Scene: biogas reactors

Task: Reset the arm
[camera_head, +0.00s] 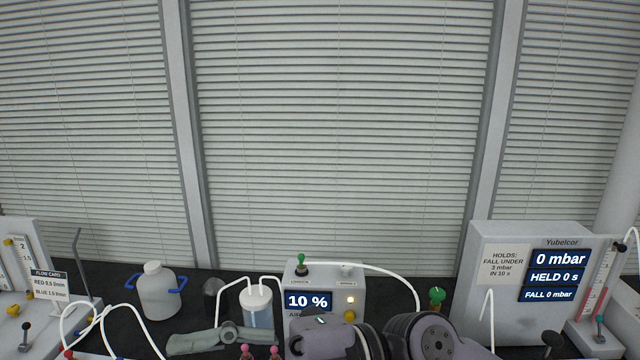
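One of my arms (435,336), dark grey-purple with round joints, comes up at the bottom edge right of centre and reaches left. Its end part (322,338) is in front of the lower part of the box reading 10 %. No fingertips show clearly there, so I cannot tell if that gripper is open or shut. The arm hides part of the bench behind it. I see no left gripper in this view.
On the dark bench stand a white bottle (158,292) with blue handles, a small tubed vessel (258,313), the 10 % box (335,278) and the Yubelcor pressure box (515,250) reading 0 mbar. A grey-green jointed object (205,340) lies left of the arm. White hoses loop between.

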